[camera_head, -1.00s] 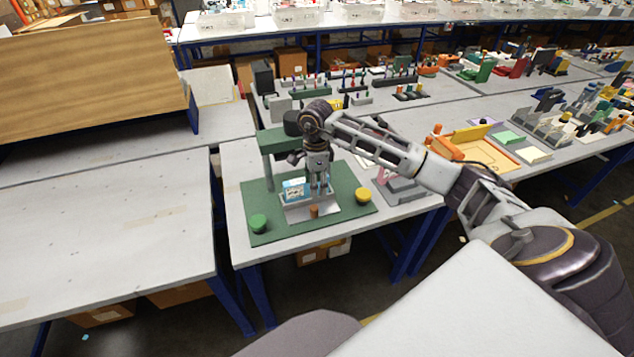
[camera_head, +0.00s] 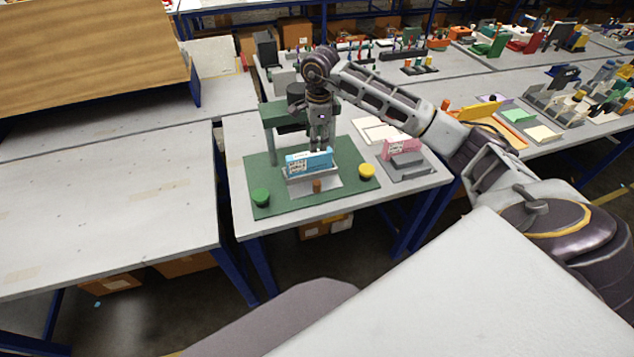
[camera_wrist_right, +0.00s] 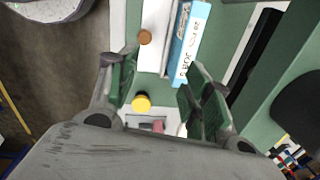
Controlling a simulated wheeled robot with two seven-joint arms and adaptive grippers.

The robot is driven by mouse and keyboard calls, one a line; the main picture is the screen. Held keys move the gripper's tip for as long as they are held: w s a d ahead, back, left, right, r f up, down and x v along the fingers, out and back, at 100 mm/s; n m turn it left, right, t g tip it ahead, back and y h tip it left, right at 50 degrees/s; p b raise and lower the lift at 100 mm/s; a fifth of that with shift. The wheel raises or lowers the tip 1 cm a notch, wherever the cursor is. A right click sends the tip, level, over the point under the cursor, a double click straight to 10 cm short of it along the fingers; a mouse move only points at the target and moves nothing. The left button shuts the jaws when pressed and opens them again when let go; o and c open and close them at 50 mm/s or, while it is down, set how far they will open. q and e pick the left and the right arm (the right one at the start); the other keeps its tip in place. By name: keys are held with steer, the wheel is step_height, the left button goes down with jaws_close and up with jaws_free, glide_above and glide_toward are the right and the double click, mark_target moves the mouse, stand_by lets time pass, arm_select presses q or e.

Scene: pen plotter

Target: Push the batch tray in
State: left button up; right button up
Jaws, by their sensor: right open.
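The batch tray (camera_head: 328,186) is a light, flat tray with a brown knob (camera_head: 317,186) at its front, on the green base of the machine. A blue-and-white box (camera_head: 309,163) stands on it. In the right wrist view the tray (camera_wrist_right: 153,58), knob (camera_wrist_right: 145,37) and box (camera_wrist_right: 190,42) show beyond the fingers. My right gripper (camera_head: 321,143) is open and empty, with its fingers pointing down. Its fingertips are near the box's top edge; whether above or behind it, I cannot tell. It also shows in the wrist view (camera_wrist_right: 163,68). My left gripper is out of view.
The machine's green post and dark head (camera_head: 290,115) stand close at the left of my right gripper. A green button (camera_head: 261,197) and a yellow button (camera_head: 367,171) flank the tray. A pink box (camera_head: 402,148) sits on a grey fixture at right. The left table (camera_head: 110,205) is clear.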

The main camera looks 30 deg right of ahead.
step_height(320, 180, up, 3)
steer(key=w+d, duration=0.1)
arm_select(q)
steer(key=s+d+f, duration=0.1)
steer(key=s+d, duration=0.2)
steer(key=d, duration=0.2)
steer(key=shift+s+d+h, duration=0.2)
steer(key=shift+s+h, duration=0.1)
arm_select(e)
steer(key=n+g, duration=0.1)
steer(key=n, duration=1.6)
glide_above(317, 182)
step_height(317, 182, down, 9)
steer(key=shift+r, duration=0.2)
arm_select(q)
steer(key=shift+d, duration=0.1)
arm_select(e)
steer(key=shift+f, duration=0.15)
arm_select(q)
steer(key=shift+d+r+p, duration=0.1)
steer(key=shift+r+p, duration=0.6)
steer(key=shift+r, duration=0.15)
arm_select(e)
steer(key=shift+f, duration=6.8)
